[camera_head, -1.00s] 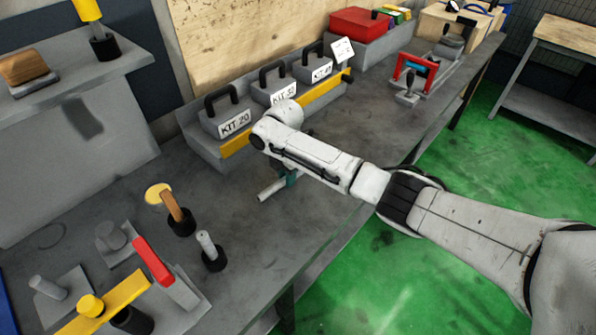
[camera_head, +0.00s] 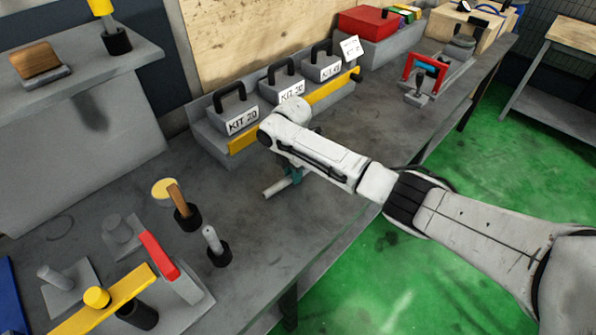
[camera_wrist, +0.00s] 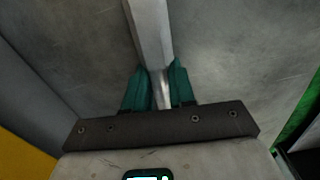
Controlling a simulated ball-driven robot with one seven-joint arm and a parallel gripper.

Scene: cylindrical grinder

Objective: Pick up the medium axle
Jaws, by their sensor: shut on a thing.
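The medium axle is a light grey metal rod (camera_head: 276,187). In the head view its end sticks out to the left from under my arm, over the grey bench in front of the labelled kits. My gripper (camera_head: 295,177) is pointed down and mostly hidden by the arm; only a bit of a teal finger shows. In the wrist view the teal fingers of my gripper (camera_wrist: 160,75) are shut on the axle (camera_wrist: 150,30), one on each side. The rod runs up out of that view. I cannot tell whether it touches the bench.
Boxes labelled KIT (camera_head: 240,118) stand behind a yellow strip (camera_head: 333,86) at the back. Tools in holders, a red-handled block (camera_head: 158,254) and a yellow bar (camera_head: 105,300) fill the front left. A red-framed device (camera_head: 424,70) stands far right. Bare bench (camera_head: 345,215) lies between.

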